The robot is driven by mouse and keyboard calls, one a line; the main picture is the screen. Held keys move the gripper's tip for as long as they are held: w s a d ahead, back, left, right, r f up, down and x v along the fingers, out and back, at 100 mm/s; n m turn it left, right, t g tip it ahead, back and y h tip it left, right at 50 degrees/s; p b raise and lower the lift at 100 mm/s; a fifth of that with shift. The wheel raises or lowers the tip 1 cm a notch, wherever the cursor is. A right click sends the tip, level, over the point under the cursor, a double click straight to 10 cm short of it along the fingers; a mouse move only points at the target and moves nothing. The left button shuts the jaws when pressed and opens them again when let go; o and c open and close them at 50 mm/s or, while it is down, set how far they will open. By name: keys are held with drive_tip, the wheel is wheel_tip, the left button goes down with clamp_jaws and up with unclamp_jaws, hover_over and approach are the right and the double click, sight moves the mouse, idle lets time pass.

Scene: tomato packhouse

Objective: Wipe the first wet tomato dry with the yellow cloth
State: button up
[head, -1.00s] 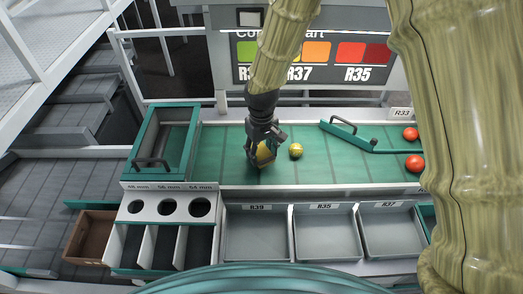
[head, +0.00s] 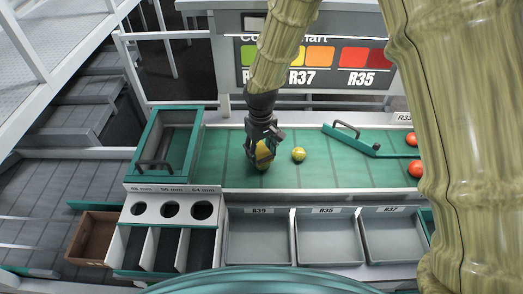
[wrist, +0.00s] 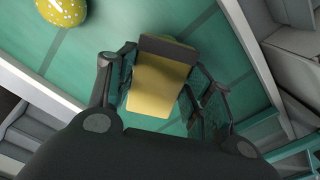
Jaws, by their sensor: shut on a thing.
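My gripper (head: 263,143) is low over the green mat (head: 225,165) and shut on the yellow cloth (head: 264,152). In the wrist view the cloth (wrist: 160,88) is a flat yellow piece between the fingers, with a dark band across one end.
Two red tomatoes (head: 416,169) lie at the mat's right end, beyond a green handled bar (head: 350,140). A green-framed tray (head: 140,150) stands at the left. A sizing plate with three holes (head: 137,222) and grey labelled bins (head: 258,240) line the front.

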drive_tip(key=shift+s+d+p, duration=0.2)
drive_tip(key=shift+s+d, duration=0.35)
drive_tip(key=shift+s, duration=0.4)
drive_tip(key=shift+s+d+p, duration=0.2)
drive_tip(key=shift+s+d, duration=0.35)
drive_tip(key=shift+s, duration=0.35)
drive_tip(key=shift+w+a, duration=0.1)
drive_tip(key=shift+w+a+p, duration=0.15)
drive_tip(key=shift+w+a, duration=0.4)
drive_tip(key=shift+w, duration=0.35)
drive_tip(key=shift+w+a+p, duration=0.15)
drive_tip(key=shift+w+a, duration=0.35)
drive_tip(key=shift+w, duration=0.4)
drive_tip(key=shift+s+d, duration=0.1)
drive_tip(key=shift+s, duration=0.05)
drive_tip(key=shift+s+d+p, duration=0.2)
drive_tip(key=shift+s+d, duration=0.3)
drive_tip(key=shift+s, duration=0.4)
drive_tip(key=shift+s+d+p, duration=0.2)
drive_tip(key=shift+s+d, duration=0.3)
drive_tip(key=shift+s, duration=0.35)
drive_tip(key=shift+w, duration=0.1)
drive_tip(key=shift+w+a, duration=0.55)
drive_tip(key=shift+w, duration=0.35)
drive_tip(key=shift+w+a, duration=0.55)
drive_tip(key=shift+w, duration=0.35)
